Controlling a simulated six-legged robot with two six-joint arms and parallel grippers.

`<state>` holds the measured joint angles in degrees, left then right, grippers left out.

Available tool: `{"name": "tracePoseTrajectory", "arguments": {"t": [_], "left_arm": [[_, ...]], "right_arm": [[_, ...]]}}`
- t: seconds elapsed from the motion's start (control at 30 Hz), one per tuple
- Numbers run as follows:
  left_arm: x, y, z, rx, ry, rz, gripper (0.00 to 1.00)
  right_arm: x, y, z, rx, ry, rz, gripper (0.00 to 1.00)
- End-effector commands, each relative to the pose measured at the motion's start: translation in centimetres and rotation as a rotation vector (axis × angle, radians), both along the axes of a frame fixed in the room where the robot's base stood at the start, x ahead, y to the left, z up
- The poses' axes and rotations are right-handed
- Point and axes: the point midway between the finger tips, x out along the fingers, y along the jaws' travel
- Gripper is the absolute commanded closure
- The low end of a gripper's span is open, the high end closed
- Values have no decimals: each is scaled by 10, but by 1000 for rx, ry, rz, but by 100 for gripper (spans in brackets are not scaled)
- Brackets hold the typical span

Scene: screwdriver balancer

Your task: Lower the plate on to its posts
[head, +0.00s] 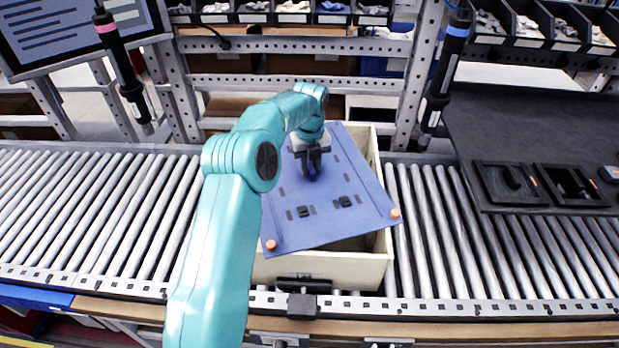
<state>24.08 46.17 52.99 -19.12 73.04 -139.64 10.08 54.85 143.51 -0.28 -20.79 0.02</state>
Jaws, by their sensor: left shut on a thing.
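The blue plate (330,226) is over an open cream crate (322,269), turned at an angle to its walls. Its near left corner lies near the crate's left side and its right corner reaches past the right wall. Orange round pieces (271,244) (395,213) show at its two near corners; whether they are post tops or part of the plate I cannot tell. My left gripper (312,172) points down at the plate's upper middle and is shut on a dark blue part there. The posts are not clearly visible, and my arm hides the plate's left side. My right gripper is not in view.
The crate stands on a roller conveyor (85,215); rollers on both sides are clear. A black stop (303,290) is at its front edge. Two screwdrivers (122,70) (447,65) hang left and right. A dark bench with trays (512,183) is at right.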

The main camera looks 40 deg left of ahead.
Motion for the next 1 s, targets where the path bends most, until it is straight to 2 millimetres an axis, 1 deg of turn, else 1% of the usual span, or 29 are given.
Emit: {"name": "tracePoseTrajectory", "arguments": {"t": [0.07,0.2,0.73,0.83,1.0], "left_arm": [[-2,-2,4,-7,12,-1,100],[-2,-1,18,-5,9,-1,100],[-1,0,66,-1,2,0,100],[-1,0,70,-1,2,0,100],[0,0,68,-1,2,0,100]], "right_arm": [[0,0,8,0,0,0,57],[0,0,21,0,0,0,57],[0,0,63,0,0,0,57],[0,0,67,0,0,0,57],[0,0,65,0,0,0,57]]}}
